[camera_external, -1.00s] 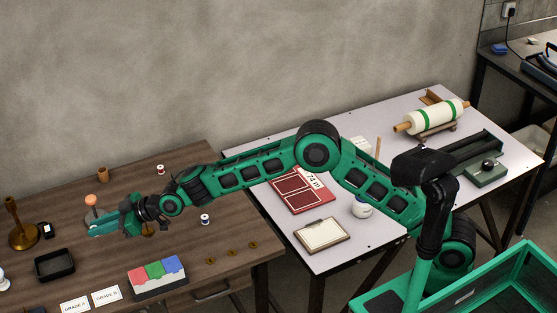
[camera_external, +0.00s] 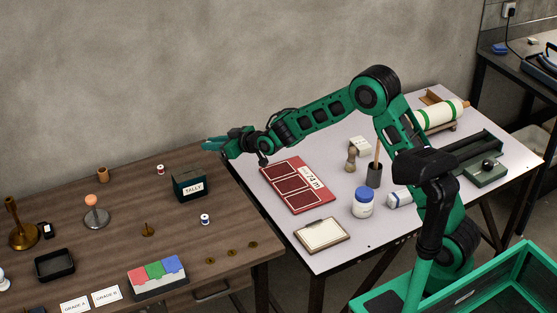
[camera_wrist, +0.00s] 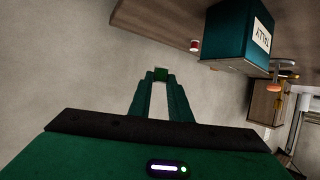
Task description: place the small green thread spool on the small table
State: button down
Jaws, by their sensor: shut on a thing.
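My gripper (camera_external: 207,143) is raised above the back edge of the brown wooden table, pointing left. In the wrist view its fingertips (camera_wrist: 160,76) are shut on a small green thing, the green thread spool (camera_wrist: 160,73), of which only a little shows. In the external view the spool is too small to make out. A white-topped table (camera_external: 375,232) stands to the right of the brown table (camera_external: 110,180). The frames do not tell which one is called the small table.
A dark green tally box (camera_external: 189,186) stands near the brown table's back right, below my gripper. Red and blue spools (camera_external: 205,219) stand nearby. The white table holds a red card board (camera_external: 297,186), a clipboard (camera_external: 322,236) and a blue-white jar (camera_external: 363,203).

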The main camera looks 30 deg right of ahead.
jog(key=s+d+m+t+h, duration=0.1)
jog(key=s+d+m+h, duration=0.2)
jog(key=d, duration=1.5)
jog(key=s+d+m+t+h, duration=0.1)
jog(key=s+d+m+h, duration=0.2)
jog(key=d, duration=1.6)
jog(key=s+a+f+n, duration=0.1)
jog(key=s+a+f, duration=0.4)
jog(key=s+f, duration=0.6)
jog(key=shift+m, duration=0.5)
jog(key=shift+s+d+f, duration=0.3)
jog(key=shift+s+d, duration=0.05)
jog(key=shift+d, duration=0.65)
jog(key=shift+s+d+f, duration=0.35)
jog(key=shift+s+d, duration=0.05)
jog(key=shift+d, duration=0.55)
jog(key=shift+s+d+f, duration=0.3)
jog(key=shift+s+d, duration=0.05)
jog(key=shift+d, duration=0.65)
jog(key=shift+a, duration=0.45)
